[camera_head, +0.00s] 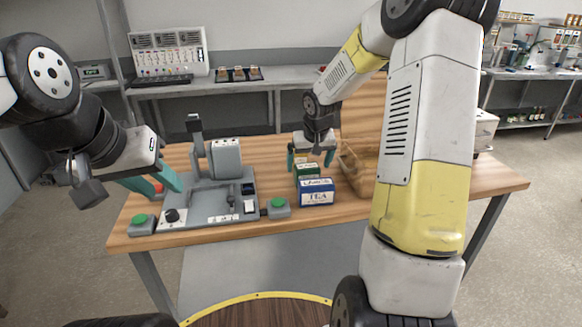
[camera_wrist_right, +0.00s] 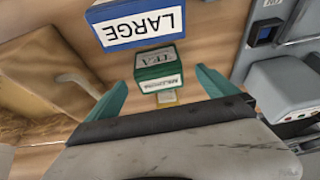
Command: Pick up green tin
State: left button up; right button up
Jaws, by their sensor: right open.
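The green tin (camera_head: 307,171), a small box-shaped tea tin with a white label, stands on the wooden table behind a blue tin (camera_head: 316,191). In the right wrist view the green tin (camera_wrist_right: 158,64) lies between the teal fingertips, with a gap on both sides. My right gripper (camera_head: 311,160) is open and empty, pointing down close to the green tin. My left gripper (camera_head: 155,183) is at the left, near the grey machine, its teal fingers apart and nothing seen between them.
A small yellow tin (camera_wrist_right: 167,97) is beside the green one. The table's front right is clear.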

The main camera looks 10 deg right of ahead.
aim_at(307, 176)
jog(key=x, duration=0.6)
jog(key=shift+w+d, duration=0.1)
jog(key=shift+w, duration=0.1)
jog(key=c, duration=1.7)
